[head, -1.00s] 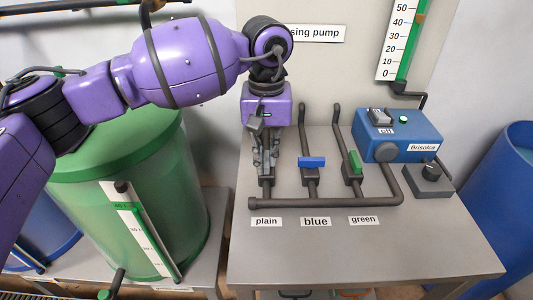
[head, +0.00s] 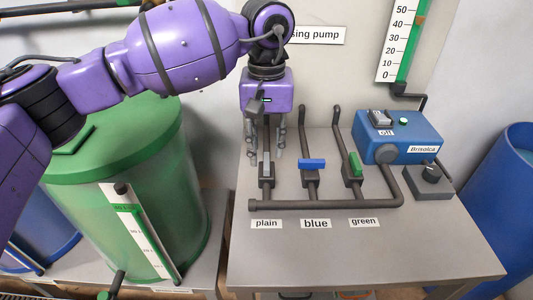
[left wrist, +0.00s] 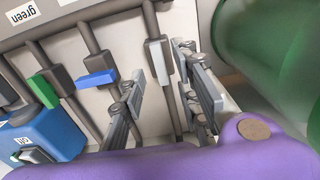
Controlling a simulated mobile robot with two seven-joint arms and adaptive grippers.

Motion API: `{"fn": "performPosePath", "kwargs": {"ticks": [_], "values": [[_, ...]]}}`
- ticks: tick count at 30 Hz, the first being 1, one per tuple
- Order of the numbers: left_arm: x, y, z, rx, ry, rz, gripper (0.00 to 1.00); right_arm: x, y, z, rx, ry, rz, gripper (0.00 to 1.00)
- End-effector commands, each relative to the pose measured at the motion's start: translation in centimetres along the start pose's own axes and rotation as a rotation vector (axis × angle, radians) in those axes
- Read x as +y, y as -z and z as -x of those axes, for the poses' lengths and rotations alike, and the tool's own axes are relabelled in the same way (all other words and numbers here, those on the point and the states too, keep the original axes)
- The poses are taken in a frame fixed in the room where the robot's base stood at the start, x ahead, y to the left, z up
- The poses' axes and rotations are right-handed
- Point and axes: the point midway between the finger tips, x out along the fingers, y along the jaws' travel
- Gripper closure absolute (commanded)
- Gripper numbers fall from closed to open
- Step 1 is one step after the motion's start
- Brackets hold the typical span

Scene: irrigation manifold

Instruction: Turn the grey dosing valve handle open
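The grey valve handle (head: 266,164) sits on the left valve, above the "plain" label (head: 266,223). It lies along its pipe, and it also shows in the left wrist view (left wrist: 158,61). My left gripper (head: 264,148) is open and empty, just behind and above the handle. Its fingers stand apart on either side of the pipe. In the left wrist view the open fingers (left wrist: 168,88) show a gap to the handle. My right gripper is in neither view.
The blue handle (head: 312,163) lies across its pipe, and the green handle (head: 355,163) lies roughly along its own. A blue pump box (head: 400,138) stands at the right. A large green tank (head: 150,170) is at the left. The bench front (head: 360,260) is clear.

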Motion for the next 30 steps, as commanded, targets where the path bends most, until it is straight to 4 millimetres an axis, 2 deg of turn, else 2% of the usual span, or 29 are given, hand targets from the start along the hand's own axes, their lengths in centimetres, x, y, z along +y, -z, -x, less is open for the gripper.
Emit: {"fn": "performPosePath", "kwargs": {"ticks": [3, 10, 16, 26, 29, 30], "values": [[0.1, 0.1, 2.9, 0.004, -0.002, 0.000, 0.70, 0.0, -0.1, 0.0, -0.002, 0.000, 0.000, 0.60], [0.0, 0.1, 7.1, 0.003, -0.001, 0.001, 0.70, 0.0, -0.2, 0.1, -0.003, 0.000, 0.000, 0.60], [0.0, 0.0, 8.7, 0.001, -0.001, 0.000, 0.70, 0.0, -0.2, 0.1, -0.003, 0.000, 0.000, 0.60], [0.0, 0.0, 8.9, 0.002, -0.001, 0.000, 0.70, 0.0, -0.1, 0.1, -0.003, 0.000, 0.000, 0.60], [0.0, -0.1, 10.7, 0.015, 0.000, 0.000, 0.70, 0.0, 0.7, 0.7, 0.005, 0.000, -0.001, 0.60], [0.0, -0.2, 12.1, 0.028, 0.000, 0.000, 0.70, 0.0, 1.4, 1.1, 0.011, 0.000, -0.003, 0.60]]}}
